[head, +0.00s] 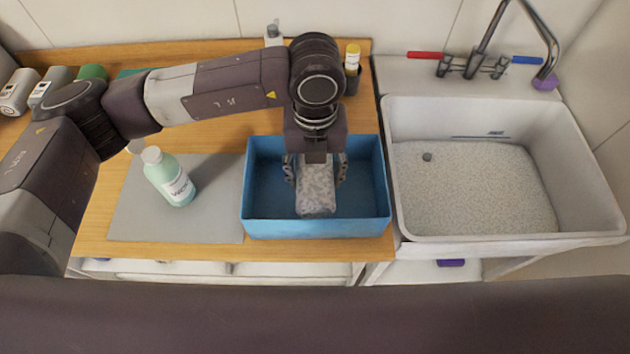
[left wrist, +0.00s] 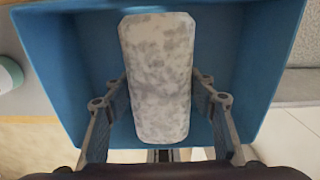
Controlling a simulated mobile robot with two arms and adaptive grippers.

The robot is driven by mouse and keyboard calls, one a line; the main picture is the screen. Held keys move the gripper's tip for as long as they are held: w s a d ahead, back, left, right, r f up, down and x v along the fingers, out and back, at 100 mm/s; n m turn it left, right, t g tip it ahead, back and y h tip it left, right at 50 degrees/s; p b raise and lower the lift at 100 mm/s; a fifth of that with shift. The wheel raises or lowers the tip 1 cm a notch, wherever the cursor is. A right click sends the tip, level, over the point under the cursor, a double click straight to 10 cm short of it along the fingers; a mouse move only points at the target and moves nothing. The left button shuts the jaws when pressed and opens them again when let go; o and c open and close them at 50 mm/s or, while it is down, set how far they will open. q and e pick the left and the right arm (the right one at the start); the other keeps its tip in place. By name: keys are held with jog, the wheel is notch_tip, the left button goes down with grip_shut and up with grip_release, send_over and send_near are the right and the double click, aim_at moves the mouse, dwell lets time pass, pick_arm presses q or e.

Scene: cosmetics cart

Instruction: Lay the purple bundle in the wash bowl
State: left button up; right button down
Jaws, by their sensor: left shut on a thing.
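My left gripper (head: 315,172) is shut on a grey-and-white mottled bundle (head: 316,192), not a purple one. The bundle is an oblong block with rounded ends. It also fills the middle of the left wrist view (left wrist: 158,75), between the two fingers (left wrist: 160,110). The gripper and bundle are over or inside a blue rectangular tub (head: 262,226), which could be the wash bowl; whether the bundle touches its floor I cannot tell. The tub's blue walls also surround the bundle in the left wrist view (left wrist: 70,75). My right gripper is not in view.
A mint-green bottle (head: 168,178) stands on a grey mat (head: 215,215) left of the tub. A white sink (head: 590,150) with a tap (head: 475,60) is at right. Small purple things show by the tap (head: 545,83) and below the sink (head: 451,262).

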aim_at(315, 170)
pick_arm(q)
notch_tip(315, 170, down, 4)
jog(key=shift+f+p, duration=0.15)
jog(key=shift+p, duration=0.4)
jog(key=shift+f, duration=0.1)
jog(key=o, duration=0.6)
jog(key=shift+f+b, duration=0.1)
jog(key=shift+b, duration=0.2)
jog(key=shift+c, duration=0.2)
jog(key=o, duration=0.5)
jog(key=shift+c, duration=0.2)
jog(key=shift+r+p, duration=0.2)
jog(key=shift+p, duration=0.1)
jog(key=shift+r, duration=0.25)
notch_tip(315, 170, up, 12)
jog(key=b, duration=0.3)
jog(key=shift+f, duration=0.25)
